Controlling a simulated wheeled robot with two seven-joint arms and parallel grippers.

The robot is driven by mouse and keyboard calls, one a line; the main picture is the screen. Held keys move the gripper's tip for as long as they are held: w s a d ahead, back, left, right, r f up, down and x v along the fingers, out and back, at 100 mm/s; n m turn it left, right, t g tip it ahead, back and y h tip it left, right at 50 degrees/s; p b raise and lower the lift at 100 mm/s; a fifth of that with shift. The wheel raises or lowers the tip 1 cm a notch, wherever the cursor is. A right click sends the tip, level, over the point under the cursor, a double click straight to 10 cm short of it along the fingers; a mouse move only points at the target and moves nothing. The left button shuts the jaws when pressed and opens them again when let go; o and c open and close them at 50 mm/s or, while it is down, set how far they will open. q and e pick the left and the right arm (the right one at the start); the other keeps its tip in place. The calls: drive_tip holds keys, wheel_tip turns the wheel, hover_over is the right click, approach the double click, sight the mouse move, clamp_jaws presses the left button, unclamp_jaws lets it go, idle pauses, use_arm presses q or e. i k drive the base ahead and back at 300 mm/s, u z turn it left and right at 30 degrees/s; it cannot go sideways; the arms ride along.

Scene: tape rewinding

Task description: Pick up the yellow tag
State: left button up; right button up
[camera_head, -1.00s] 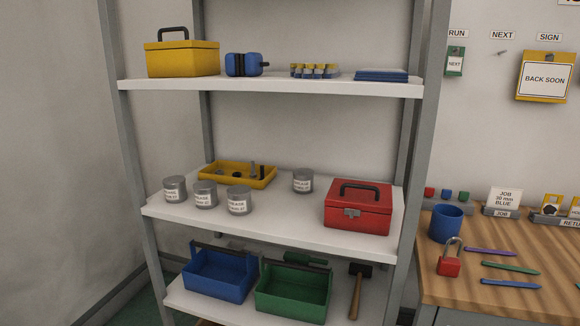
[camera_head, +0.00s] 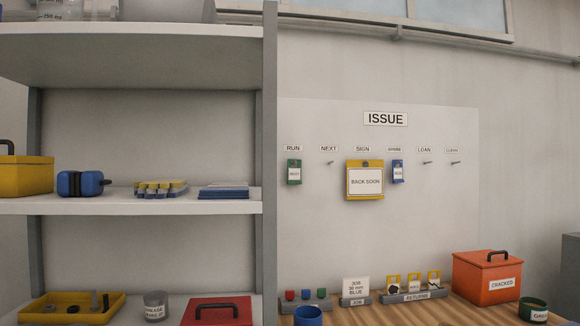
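Three small yellow tags stand in a grey rack labelled RETURNS (camera_head: 412,297) on the wooden bench: a left one (camera_head: 393,276) with a dark patch, a middle one (camera_head: 414,276) and a right one (camera_head: 434,274). Their small print is too small to read. A larger yellow-framed BACK SOON sign (camera_head: 364,182) hangs on the wall board under SIGN. Neither of my grippers shows in the head view.
A green tag (camera_head: 294,172) hangs under RUN and a blue tag (camera_head: 397,172) under another label. The bench (camera_head: 462,311) also carries a JOB card (camera_head: 355,288), a blue cup (camera_head: 308,316) and an orange CRACKED box (camera_head: 487,275). Shelving (camera_head: 130,206) stands at left.

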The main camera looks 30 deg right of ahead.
sight(413, 286)
drive_tip(key=z, duration=1.75)
